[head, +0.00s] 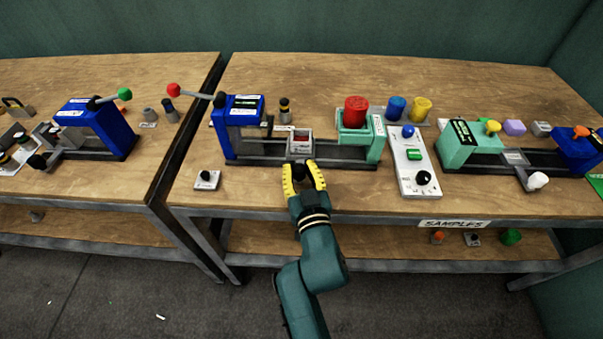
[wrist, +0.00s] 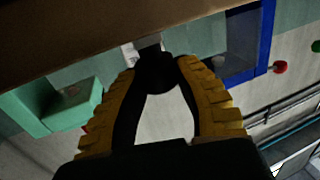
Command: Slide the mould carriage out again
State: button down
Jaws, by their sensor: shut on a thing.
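The mould carriage (head: 300,145) is a small grey block on a dark rail, between the blue press (head: 243,108) at its left and the green frame (head: 375,140) at its right. It stands clear of the blue press. The fingers hide most of the knob in the head view.
A red cylinder (head: 355,111) stands on the green frame. A white control panel (head: 410,160) with a blue knob, green button and black dial lies at the right. A small white box (head: 206,180) with a black knob lies front left. Another press (head: 97,128) stands on the left table.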

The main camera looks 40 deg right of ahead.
jog(key=shift+f, duration=0.15)
jog(key=c, duration=0.7)
grip_release()
jog(key=shift+s, duration=0.15)
jog(key=v, duration=1.1)
jog(key=shift+s, duration=0.35)
jog(key=shift+a, duration=0.15)
